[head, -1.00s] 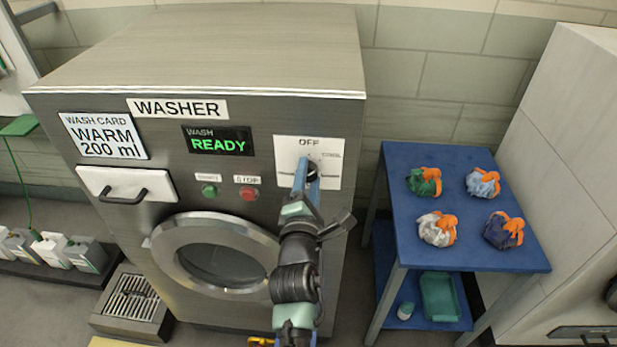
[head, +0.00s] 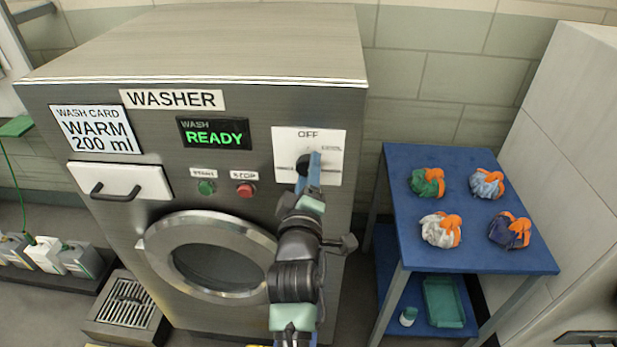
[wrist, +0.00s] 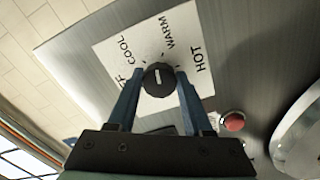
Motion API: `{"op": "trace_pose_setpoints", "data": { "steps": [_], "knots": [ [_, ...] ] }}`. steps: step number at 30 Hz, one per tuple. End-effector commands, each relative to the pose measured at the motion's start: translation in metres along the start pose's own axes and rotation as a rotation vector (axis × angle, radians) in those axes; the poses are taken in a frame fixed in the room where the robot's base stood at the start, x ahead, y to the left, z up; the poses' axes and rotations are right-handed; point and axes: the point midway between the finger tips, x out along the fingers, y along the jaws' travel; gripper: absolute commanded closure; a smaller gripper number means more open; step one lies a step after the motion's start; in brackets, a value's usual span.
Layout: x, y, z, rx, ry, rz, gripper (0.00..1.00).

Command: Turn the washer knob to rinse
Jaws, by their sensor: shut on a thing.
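The washer knob (head: 303,164) is a dark round dial on a white panel (head: 334,140) marked OFF at its top, at the washer's upper right. In the wrist view the knob (wrist: 158,80) has a white pointer line, and COOL, WARM and HOT are readable around it. Another label there is partly hidden by a finger, and I see no readable rinse label. The pointer lies roughly toward the gap between COOL and WARM. My gripper (wrist: 159,84) is shut on the knob, one blue finger at each side. In the head view my gripper (head: 311,167) partly covers the panel.
The washer display (head: 214,134) reads READY. A green button (head: 205,187) and a red button (head: 245,189) sit left of my arm, above the round door (head: 210,258). A blue table (head: 465,260) with several tied bags stands right.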

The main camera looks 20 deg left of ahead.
Motion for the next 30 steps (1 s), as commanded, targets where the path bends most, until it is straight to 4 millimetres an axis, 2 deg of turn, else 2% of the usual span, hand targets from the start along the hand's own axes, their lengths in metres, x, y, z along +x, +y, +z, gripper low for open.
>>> {"op": "trace_pose_setpoints", "data": {
  "steps": [30],
  "knots": [
    [0.0001,-0.006,-0.0017,0.967,0.001,-0.002,1.0]
  ]
}}
